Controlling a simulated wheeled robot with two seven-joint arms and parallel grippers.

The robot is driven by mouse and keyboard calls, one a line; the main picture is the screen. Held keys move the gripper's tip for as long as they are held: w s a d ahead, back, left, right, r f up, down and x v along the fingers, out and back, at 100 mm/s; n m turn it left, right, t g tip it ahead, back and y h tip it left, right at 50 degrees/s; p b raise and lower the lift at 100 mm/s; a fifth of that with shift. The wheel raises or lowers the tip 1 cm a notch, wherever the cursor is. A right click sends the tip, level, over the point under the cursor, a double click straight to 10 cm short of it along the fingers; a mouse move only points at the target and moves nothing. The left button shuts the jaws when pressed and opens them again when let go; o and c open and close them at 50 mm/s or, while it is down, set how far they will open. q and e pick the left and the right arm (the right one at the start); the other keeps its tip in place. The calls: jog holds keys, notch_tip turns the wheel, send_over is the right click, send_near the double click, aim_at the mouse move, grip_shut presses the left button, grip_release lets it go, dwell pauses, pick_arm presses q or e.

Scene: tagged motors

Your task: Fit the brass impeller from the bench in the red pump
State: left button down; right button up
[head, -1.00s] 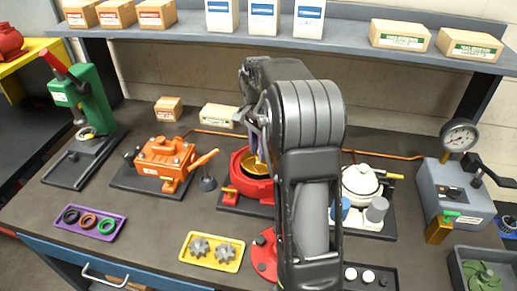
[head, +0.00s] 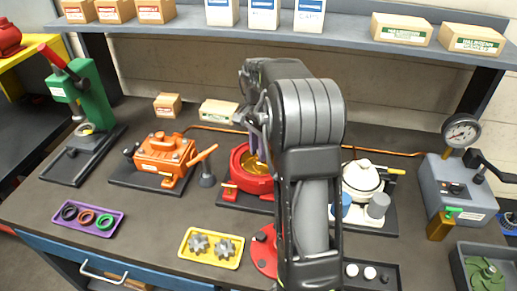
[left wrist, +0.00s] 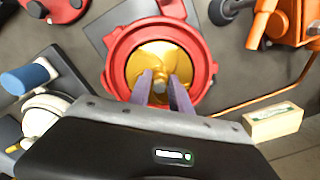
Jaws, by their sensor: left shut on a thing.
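The red pump (head: 239,162) stands open on its dark base in the middle of the bench, partly hidden behind my left arm. In the left wrist view its round red housing (left wrist: 113,57) surrounds the brass impeller (left wrist: 150,56), which sits within the rim. My left gripper (left wrist: 161,88) is shut on the impeller's central hub, its two fingers reaching into the housing. In the head view the gripper (head: 257,152) is at the pump, and only a little brass shows. Whether the impeller is fully seated cannot be told. My right gripper is not in view.
An orange pump (head: 165,157) stands left of the red pump, a white one (head: 361,183) right. A red cover (head: 264,254) lies in front, partly hidden by my arm. A yellow tray (head: 186,250) holds grey gears; a purple tray (head: 68,226) holds rings.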

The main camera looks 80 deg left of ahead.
pick_arm(q)
jog(key=shift+f+b, duration=1.15)
jog(key=shift+f, duration=0.7)
jog(key=c, duration=1.1)
grip_release()
jog(key=shift+r+p, duration=2.35)
jog(key=shift+r, duration=0.7)
jog(key=shift+r, duration=0.3)
notch_tip(320, 180, up, 7)
jog(key=shift+r+b, duration=0.1)
jog(key=shift+b, duration=0.65)
